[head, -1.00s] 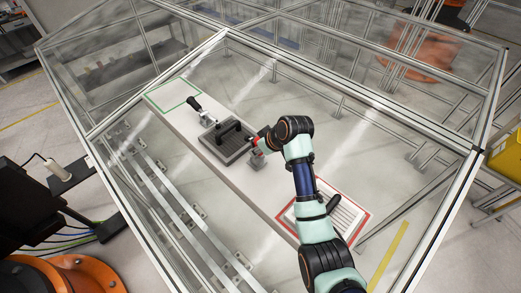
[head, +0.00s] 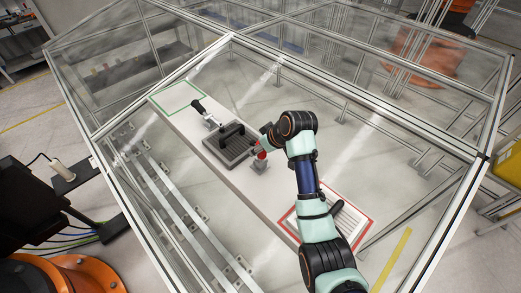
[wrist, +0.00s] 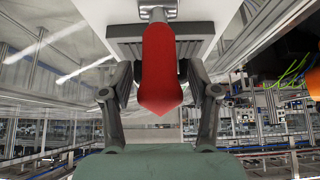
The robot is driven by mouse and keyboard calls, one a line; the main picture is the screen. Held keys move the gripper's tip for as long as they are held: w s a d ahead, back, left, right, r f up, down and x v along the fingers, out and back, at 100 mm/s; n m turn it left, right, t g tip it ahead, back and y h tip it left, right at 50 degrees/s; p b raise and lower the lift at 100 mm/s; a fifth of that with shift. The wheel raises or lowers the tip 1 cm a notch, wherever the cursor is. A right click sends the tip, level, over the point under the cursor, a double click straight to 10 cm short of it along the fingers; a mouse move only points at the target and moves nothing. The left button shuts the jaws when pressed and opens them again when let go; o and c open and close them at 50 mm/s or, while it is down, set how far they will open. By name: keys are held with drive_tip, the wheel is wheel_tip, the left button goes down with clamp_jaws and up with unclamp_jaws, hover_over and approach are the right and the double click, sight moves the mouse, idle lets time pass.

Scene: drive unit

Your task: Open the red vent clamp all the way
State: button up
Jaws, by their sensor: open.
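The red vent clamp handle (head: 262,155) shows in the head view above a small grey base at the right side of the dark finned vent unit (head: 222,158). In the wrist view, the red handle (wrist: 160,65) fills the middle, its pointed end toward me. My gripper (wrist: 160,88) is open, with one finger on each side of the handle. I cannot tell whether either finger touches it. In the head view, my gripper (head: 266,141) is beside the handle, partly hidden by my arm.
A black-handled clamp (head: 199,108) stands at the vent unit's far left end. A green outlined area (head: 180,97) lies at the bench's far end, and a red-framed ribbed panel (head: 345,222) at its near end. Clear panels with metal frames surround the bench (head: 255,197).

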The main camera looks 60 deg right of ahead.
drive_tip(key=shift+r, duration=3.15)
drive_tip(key=w+a+r+n+t, duration=0.1)
drive_tip(key=w+a+r+t, duration=0.15)
drive_tip(key=w+a, duration=0.95)
drive_tip(key=w+a+r+n+t, duration=0.1)
drive_tip(key=a+r+t, duration=0.15)
drive_tip(key=a, duration=0.85)
drive_tip(key=a+r+n+t, duration=0.15)
drive_tip(key=a+r, duration=0.25)
drive_tip(key=a, duration=0.7)
drive_tip(key=s+a+r+t+y, duration=0.1)
drive_tip(key=s+a+r+t, duration=0.15)
drive_tip(key=a, duration=0.45)
drive_tip(key=s+a+r+t+y, duration=0.1)
drive_tip(key=s+a+r, duration=0.15)
drive_tip(key=a, duration=0.35)
drive_tip(key=s+f+g, duration=0.4)
drive_tip(key=s+f, duration=0.5)
drive_tip(key=f, duration=0.1)
drive_tip(key=shift+d+f, duration=0.3)
drive_tip(key=shift+d, duration=0.1)
